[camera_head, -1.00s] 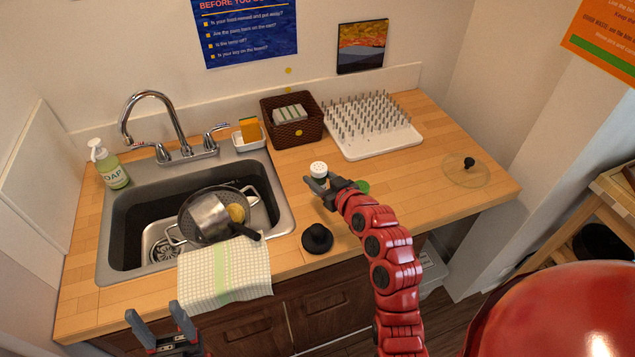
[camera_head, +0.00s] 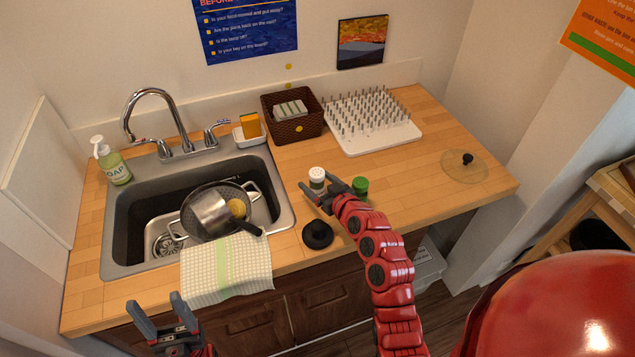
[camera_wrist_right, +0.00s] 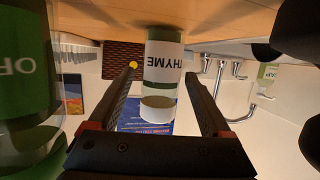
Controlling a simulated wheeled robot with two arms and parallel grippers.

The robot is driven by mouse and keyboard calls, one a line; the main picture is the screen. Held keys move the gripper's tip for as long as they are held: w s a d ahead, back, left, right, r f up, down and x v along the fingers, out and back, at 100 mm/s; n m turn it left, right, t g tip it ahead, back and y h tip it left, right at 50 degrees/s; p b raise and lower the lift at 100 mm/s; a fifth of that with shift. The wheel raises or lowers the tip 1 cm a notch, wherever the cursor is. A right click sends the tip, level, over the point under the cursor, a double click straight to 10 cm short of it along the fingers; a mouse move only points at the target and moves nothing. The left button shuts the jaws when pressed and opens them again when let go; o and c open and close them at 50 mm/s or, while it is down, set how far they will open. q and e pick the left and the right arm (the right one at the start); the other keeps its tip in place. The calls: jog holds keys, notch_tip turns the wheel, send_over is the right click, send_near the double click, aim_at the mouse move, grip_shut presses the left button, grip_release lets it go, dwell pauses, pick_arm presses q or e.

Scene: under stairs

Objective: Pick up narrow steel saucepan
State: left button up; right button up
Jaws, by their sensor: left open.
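The narrow steel saucepan (camera_head: 208,211) lies tilted in a dark strainer-like pan (camera_head: 186,222) in the sink, its black handle pointing towards the front right rim. A round tan thing (camera_head: 237,208) shows beside it. My left gripper (camera_head: 157,306) is open and empty, in front of the counter, below and left of the saucepan. My right gripper (camera_head: 322,189) is over the counter right of the sink.
A checked towel (camera_head: 226,270) hangs over the sink's front edge. A black knobbed thing (camera_head: 318,234) and a green-lidded jar (camera_head: 360,187) stand near my right arm. The faucet (camera_head: 160,110), soap bottle (camera_head: 112,165), basket (camera_head: 278,122) and white peg rack (camera_head: 390,140) line the back.

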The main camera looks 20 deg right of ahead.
jog(key=shift+r, duration=0.1)
jog(key=b+v, duration=0.4)
jog(key=v, duration=0.5)
jog(key=shift+s+d, duration=0.2)
jog(key=shift+s, duration=0.1)
jog(key=shift+s+d+r+p, duration=0.15)
jog(key=shift+s+r+p, duration=0.2)
jog(key=shift+s+p, duration=0.15)
jog(key=shift+s, duration=0.35)
jog(key=shift+c, duration=0.4)
jog(key=shift+s+r, duration=0.15)
jog(key=shift+s, duration=0.05)
jog(key=shift+c, duration=1.2)
jog(key=shift+s, duration=0.1)
jog(key=shift+c, duration=1.3)
